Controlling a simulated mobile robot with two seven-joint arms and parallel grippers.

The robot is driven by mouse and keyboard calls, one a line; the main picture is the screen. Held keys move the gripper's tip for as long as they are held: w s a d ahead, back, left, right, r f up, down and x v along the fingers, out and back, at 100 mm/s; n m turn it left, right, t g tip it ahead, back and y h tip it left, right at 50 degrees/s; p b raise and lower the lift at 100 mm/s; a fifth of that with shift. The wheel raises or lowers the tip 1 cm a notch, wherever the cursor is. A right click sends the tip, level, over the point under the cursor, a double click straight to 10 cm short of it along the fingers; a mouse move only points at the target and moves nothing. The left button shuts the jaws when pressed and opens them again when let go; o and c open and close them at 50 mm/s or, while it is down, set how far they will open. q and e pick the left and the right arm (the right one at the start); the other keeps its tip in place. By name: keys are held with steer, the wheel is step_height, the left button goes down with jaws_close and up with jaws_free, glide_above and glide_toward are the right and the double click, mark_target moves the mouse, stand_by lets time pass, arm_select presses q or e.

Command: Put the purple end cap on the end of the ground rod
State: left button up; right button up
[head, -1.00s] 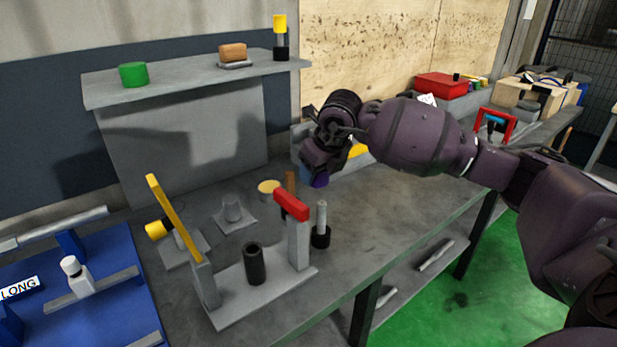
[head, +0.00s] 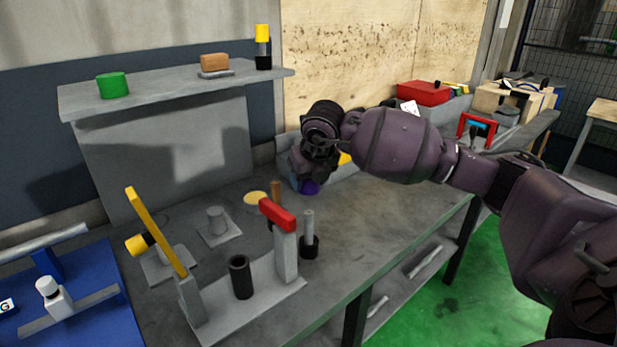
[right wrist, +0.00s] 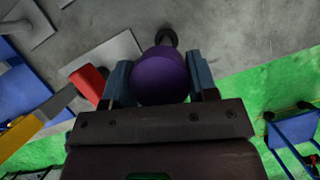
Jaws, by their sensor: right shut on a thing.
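My right gripper (head: 307,180) is shut on the purple end cap (head: 310,187), which it holds above the bench, left of the red box. In the right wrist view the cap (right wrist: 160,76) sits between the two blue-grey fingers (right wrist: 160,82), its rounded face towards the camera. A thin grey upright rod (head: 309,222) stands in a black collar on the bench, in front of the cap; I cannot tell for certain that it is the ground rod. The cap is apart from this rod in the head view. My left gripper is not in view.
Beside the rod stands a grey fixture with a red-topped post (head: 285,255), a black tube (head: 240,277) and a slanted yellow bar (head: 155,230). A wooden peg (head: 276,192) and yellow disc (head: 256,199) are behind. A blue tray (head: 95,318) lies left. The bench front right is clear.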

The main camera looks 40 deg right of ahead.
steer(key=b, duration=0.2)
glide_above(309, 212)
steer(key=shift+f, duration=2.55)
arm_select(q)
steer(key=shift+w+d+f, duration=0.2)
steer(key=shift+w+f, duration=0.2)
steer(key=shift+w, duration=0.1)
arm_select(e)
steer(key=shift+f, duration=0.1)
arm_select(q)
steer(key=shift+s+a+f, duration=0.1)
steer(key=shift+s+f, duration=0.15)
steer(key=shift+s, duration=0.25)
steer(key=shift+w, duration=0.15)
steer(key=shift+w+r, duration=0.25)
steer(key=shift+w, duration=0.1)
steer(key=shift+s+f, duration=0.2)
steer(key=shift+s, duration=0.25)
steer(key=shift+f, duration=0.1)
arm_select(e)
steer(key=shift+f, duration=0.3)
